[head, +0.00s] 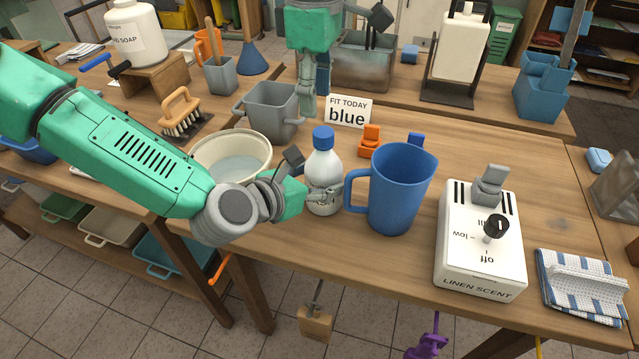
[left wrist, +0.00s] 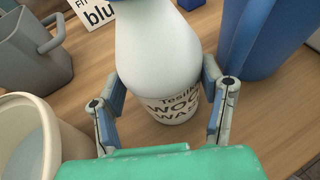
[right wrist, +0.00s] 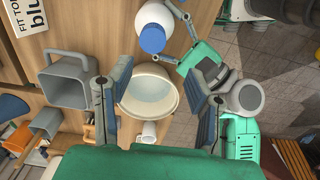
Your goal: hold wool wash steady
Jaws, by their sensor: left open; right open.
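The wool wash is a white bottle with a blue cap (head: 324,172), standing upright on the table left of a blue jug (head: 396,190). In the left wrist view the bottle (left wrist: 157,50) stands between the fingers of my left gripper (left wrist: 163,85), its "wool wash" label partly visible. The fingers are spread on both sides of it, with a small gap at least on the right. My right gripper (head: 311,95) is open and empty, above the table behind the bottle. The right wrist view shows the bottle (right wrist: 156,28) beyond its fingers.
A cream basin (head: 231,158) of liquid stands left of the bottle, with a grey square pot (head: 271,108) behind it. A "fit today blue" sign (head: 348,111) and an orange clip (head: 369,140) stand behind. A white linen scent box (head: 480,250) stands right of the jug.

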